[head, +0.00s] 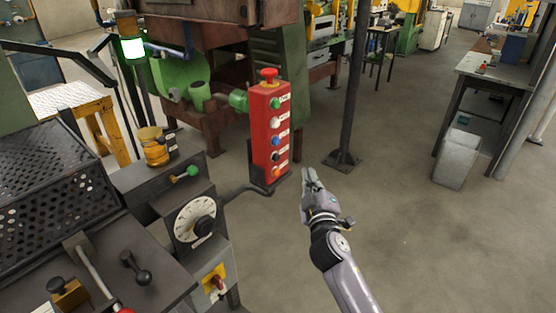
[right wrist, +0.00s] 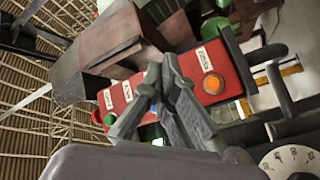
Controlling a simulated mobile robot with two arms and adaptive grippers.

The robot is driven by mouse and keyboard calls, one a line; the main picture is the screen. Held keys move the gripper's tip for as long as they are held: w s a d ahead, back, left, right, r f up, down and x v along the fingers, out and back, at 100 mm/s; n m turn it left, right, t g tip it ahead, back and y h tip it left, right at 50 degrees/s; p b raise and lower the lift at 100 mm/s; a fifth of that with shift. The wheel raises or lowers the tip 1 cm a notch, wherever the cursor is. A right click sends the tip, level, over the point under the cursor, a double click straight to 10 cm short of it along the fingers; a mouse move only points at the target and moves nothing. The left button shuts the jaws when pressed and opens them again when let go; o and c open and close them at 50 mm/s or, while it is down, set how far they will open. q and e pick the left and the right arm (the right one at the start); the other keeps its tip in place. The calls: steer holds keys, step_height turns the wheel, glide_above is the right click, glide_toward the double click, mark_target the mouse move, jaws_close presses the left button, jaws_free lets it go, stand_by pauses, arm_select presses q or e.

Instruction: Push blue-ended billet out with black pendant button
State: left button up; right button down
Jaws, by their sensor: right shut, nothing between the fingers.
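The red pendant box (head: 262,135) stands upright on a dark bracket. Its face carries a column of green, white, blue, black and orange buttons, and a red mushroom button (head: 268,73) tops it. The black button (head: 276,157) sits just above the orange button (head: 276,172). My right gripper (head: 310,176) is shut and empty, to the right of the pendant's lower end and apart from it in the head view. In the right wrist view its fingers (right wrist: 163,75) cover the black button's area; the orange button (right wrist: 213,84) shows beside them. I see no blue-ended billet. My left gripper is out of view.
A dark console with a white dial (head: 195,219) and a green-knobbed lever (head: 192,171) stands left of the pendant. A dark post (head: 351,90) rises behind my right gripper. A lit green lamp (head: 133,49) is upper left.

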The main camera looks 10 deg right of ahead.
mark_target(276, 157)
steer(key=w+a+b, duration=0.2)
steer(key=w+a, duration=0.2)
steer(key=w, duration=0.1)
steer(key=shift+w+a+b, duration=0.15)
steer(key=shift+w+b, duration=0.1)
steer(key=shift+b, duration=0.05)
steer(key=shift+w+a, duration=0.1)
steer(key=shift+w, duration=0.05)
stand_by(1.2)
steer(key=shift+w+a, duration=0.15)
steer(key=shift+w, duration=0.05)
steer(key=shift+w+a+b, duration=0.3)
steer(key=shift+w+b, duration=0.05)
steer(key=shift+b, duration=0.3)
stand_by(0.6)
stand_by(0.3)
steer(key=shift+s+d+p, duration=0.5)
steer(key=shift+s+d, duration=0.05)
steer(key=shift+s, duration=0.2)
